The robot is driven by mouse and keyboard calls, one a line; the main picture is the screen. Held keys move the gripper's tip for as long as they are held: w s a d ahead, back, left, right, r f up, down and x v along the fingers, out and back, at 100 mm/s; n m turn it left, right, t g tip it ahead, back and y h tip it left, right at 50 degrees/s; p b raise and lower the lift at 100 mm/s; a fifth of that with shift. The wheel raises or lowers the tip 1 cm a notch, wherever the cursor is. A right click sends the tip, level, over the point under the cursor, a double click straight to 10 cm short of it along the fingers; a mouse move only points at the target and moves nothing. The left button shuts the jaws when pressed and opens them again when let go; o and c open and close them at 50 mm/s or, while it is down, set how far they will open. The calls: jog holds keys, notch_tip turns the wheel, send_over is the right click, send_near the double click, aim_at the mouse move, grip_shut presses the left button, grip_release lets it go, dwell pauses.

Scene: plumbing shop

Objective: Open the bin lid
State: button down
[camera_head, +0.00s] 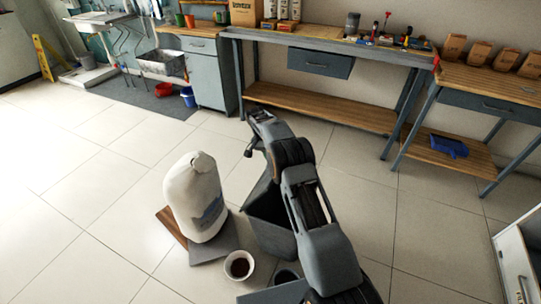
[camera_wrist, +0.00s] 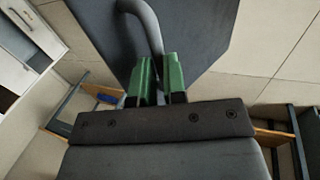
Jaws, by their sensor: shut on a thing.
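The bin (camera_head: 268,222) is a dark grey container on the tiled floor in the head view, partly hidden behind my arm. In the wrist view a dark grey flat panel (camera_wrist: 205,35), which looks like the bin lid, fills the top middle. A grey curved handle (camera_wrist: 146,22) shows against it and runs down between the green fingers of my gripper (camera_wrist: 159,78). My gripper is shut on this handle. In the head view my arm hides the fingers and most of the lid, so I cannot tell how far the lid is raised.
A small white pot (camera_head: 239,265) with dark contents is in front. Workbenches (camera_head: 300,95) line the back, with a blue dustpan (camera_head: 449,146) on a lower shelf. Floor at left is clear.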

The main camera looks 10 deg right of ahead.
jog(key=shift+s+a+f, duration=0.1)
jog(key=shift+f, duration=0.15)
dwell(0.3)
jog(key=c, duration=1.2)
grip_release()
jog(key=shift+o, duration=0.2)
jog(key=shift+r, duration=0.1)
jog(key=p+v, duration=0.8)
jog(key=v, duration=0.5)
jog(key=shift+r, duration=0.35)
jog(key=shift+p, duration=0.45)
